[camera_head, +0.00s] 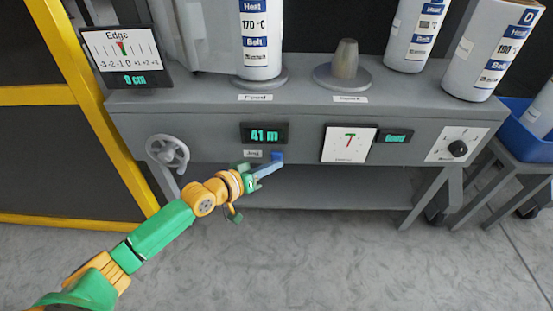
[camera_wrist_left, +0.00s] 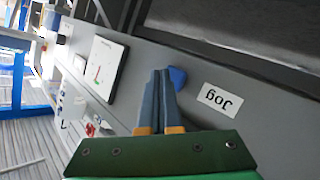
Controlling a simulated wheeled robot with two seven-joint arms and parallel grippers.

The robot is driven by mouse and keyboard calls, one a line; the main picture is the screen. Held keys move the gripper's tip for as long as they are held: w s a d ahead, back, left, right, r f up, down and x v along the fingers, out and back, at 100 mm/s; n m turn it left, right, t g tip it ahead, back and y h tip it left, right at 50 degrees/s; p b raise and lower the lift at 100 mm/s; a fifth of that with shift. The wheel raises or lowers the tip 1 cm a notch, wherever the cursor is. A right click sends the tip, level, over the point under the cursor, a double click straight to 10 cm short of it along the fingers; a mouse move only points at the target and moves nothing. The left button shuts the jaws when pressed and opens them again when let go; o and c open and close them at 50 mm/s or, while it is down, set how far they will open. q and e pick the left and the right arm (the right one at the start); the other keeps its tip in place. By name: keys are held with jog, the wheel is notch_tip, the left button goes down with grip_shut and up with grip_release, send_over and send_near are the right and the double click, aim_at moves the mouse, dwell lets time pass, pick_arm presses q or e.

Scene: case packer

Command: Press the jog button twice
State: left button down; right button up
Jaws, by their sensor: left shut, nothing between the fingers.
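The blue jog button (camera_head: 277,156) sits on the grey machine's front panel, right of the small "Jog" label (camera_head: 253,154) and below the "41 m" display (camera_head: 264,133). My left gripper (camera_head: 270,169) is shut and empty, with its fingertips at the button. In the left wrist view, the shut fingers (camera_wrist_left: 160,90) reach up to the blue button (camera_wrist_left: 177,77), and the "Jog" label (camera_wrist_left: 219,99) is beside it. I cannot tell whether the tips touch the button or whether it is pressed in. My right gripper is not in view.
A handwheel (camera_head: 168,152) is on the panel's left, and a tension dial (camera_head: 349,143) and a knob (camera_head: 457,148) are to the right. Labelled rolls (camera_head: 261,40) stand on top. A blue bin (camera_head: 530,130) is at the far right. The floor in front is clear.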

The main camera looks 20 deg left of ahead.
pick_arm(q)
jog(key=shift+w+a+b, duration=0.2)
jog(key=shift+w+b, duration=0.25)
jog(key=shift+w, duration=0.1)
dwell(0.7)
jog(key=shift+s+d+p, duration=0.25)
jog(key=shift+s+p, duration=0.6)
jog(key=shift+p, duration=0.3)
jog(key=s+p, duration=0.2)
jog(key=s+d+p, duration=0.1)
jog(key=s+p, duration=0.1)
jog(key=p, duration=0.1)
jog(key=shift+s+d, duration=0.2)
jog(key=shift+s, duration=0.2)
